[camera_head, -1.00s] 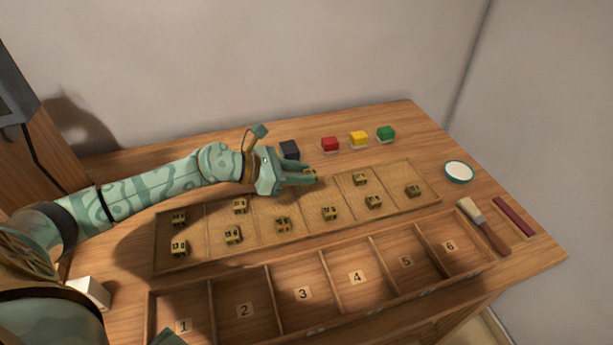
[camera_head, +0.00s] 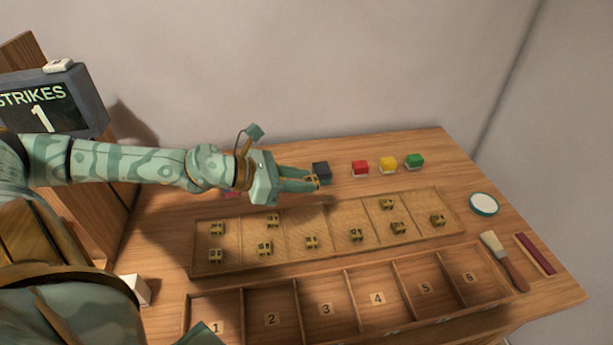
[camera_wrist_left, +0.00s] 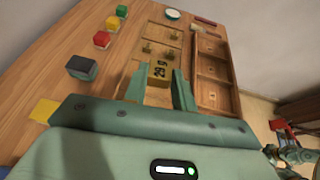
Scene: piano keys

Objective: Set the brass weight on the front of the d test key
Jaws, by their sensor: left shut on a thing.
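My left gripper (camera_head: 312,183) is shut on a small brass weight (camera_head: 313,179), held above the table just behind the partitioned tray. In the left wrist view the weight (camera_wrist_left: 160,70) sits between the fingertips, with dark marks that look like "29 g". I cannot make out a d test key; a row of blocks stands at the back: dark (camera_head: 321,170), red (camera_head: 360,168), yellow (camera_head: 387,163) and green (camera_head: 414,160). The dark block is right beside my fingertips in the head view. Part of what looks like my right gripper (camera_wrist_left: 290,150) shows at the wrist view's edge; its fingers are unclear.
The shallow tray (camera_head: 345,212) holds several more brass weights. In front is a box with numbered compartments (camera_head: 325,287), empty where visible. A white round dish (camera_head: 484,204), a brush (camera_head: 504,262) and a dark red bar (camera_head: 536,254) lie right. A display (camera_head: 45,105) reads "STRIKES 1".

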